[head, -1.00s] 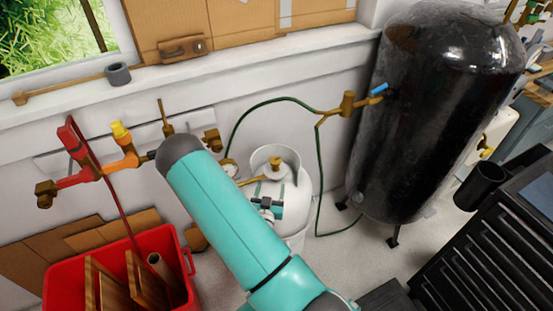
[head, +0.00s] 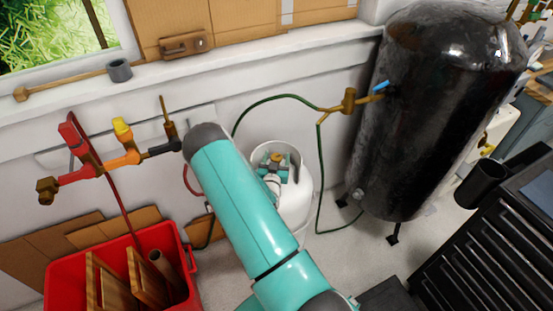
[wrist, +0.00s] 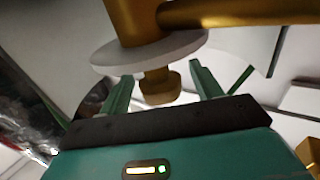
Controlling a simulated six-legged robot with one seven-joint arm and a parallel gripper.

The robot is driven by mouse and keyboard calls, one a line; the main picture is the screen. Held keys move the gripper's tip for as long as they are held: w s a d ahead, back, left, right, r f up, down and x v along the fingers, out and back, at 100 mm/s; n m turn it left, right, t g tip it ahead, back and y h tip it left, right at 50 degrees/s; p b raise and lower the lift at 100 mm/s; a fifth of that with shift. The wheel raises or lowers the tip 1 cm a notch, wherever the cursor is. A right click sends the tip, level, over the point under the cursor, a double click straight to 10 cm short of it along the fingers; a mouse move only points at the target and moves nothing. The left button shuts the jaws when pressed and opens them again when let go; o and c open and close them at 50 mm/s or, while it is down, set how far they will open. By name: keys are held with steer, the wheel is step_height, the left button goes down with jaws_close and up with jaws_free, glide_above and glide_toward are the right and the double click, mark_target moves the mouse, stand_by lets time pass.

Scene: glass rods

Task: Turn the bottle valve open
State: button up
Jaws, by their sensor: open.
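The white gas bottle (head: 298,215) stands on the floor below the wall, partly hidden by my arm. Its brass valve (head: 278,157) shows inside the bottle's white collar. My gripper (head: 276,167) is at the valve, inside the collar from above. In the wrist view, my gripper (wrist: 161,78) is open, with one green finger on each side of a brass knob (wrist: 160,86). Gaps show between the knob and both fingers. A pale round disc (wrist: 150,52) and a thick brass fitting (wrist: 135,20) sit behind the knob.
A black tank (head: 430,110) stands right of the bottle, with a dark green hose (head: 319,180) between. A red bin (head: 115,275) with wooden boards is at left. Pipes with a red valve handle (head: 74,135) are on the wall. A black tool cabinet (head: 480,245) is at right.

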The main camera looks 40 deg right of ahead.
steer(key=shift+c, duration=0.3)
steer(key=c, duration=0.9)
steer(key=shift+c, duration=0.2)
steer(key=shift+n+t+y, duration=0.4)
steer(key=shift+t, duration=0.1)
steer(key=n+t+y, duration=0.2)
steer(key=y, duration=0.1)
steer(key=n+t+y, duration=0.2)
steer(key=n+y, duration=0.1)
steer(key=y, duration=0.1)
steer(key=shift+s+d+n+t, duration=0.1)
steer(key=shift+n+t, duration=0.2)
steer(key=n+y, duration=0.2)
steer(key=y, duration=0.2)
steer(key=n+y, duration=0.3)
steer(key=y, duration=0.1)
steer(key=shift+t+y, duration=0.3)
steer(key=shift+y, duration=0.1)
steer(key=shift+n, duration=0.4)
steer(key=o, duration=1)
